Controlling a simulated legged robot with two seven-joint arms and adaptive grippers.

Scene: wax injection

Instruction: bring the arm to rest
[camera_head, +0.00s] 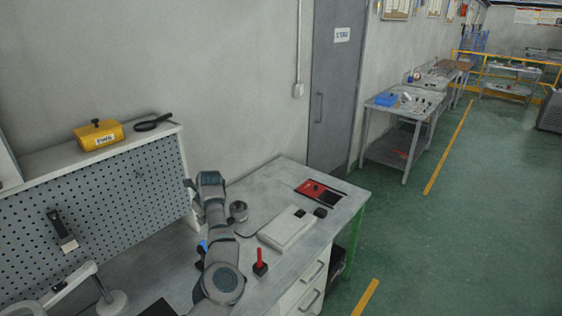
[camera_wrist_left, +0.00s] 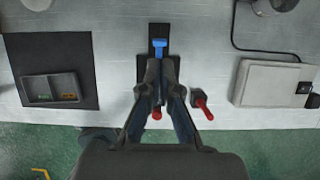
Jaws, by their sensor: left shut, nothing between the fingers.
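My left arm (camera_head: 217,240) reaches over the workbench in the head view. Its gripper cannot be clearly made out there. In the left wrist view, my left gripper (camera_wrist_left: 160,70) is shut and empty, with its fingers together above the bench. Past the fingertips is a blue-ended item (camera_wrist_left: 160,47) on a dark base; its blue part also shows beside my arm in the head view (camera_head: 203,245). A red tip (camera_wrist_left: 157,113) shows between the fingers. My right gripper is in neither view.
A red-handled item (camera_head: 260,262) stands close to my arm. A pale box (camera_head: 287,230) and a red-and-black tray (camera_head: 320,192) lie further right. A pegboard (camera_head: 100,205) stands behind the bench. A dark tray (camera_wrist_left: 52,88) lies left in the wrist view.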

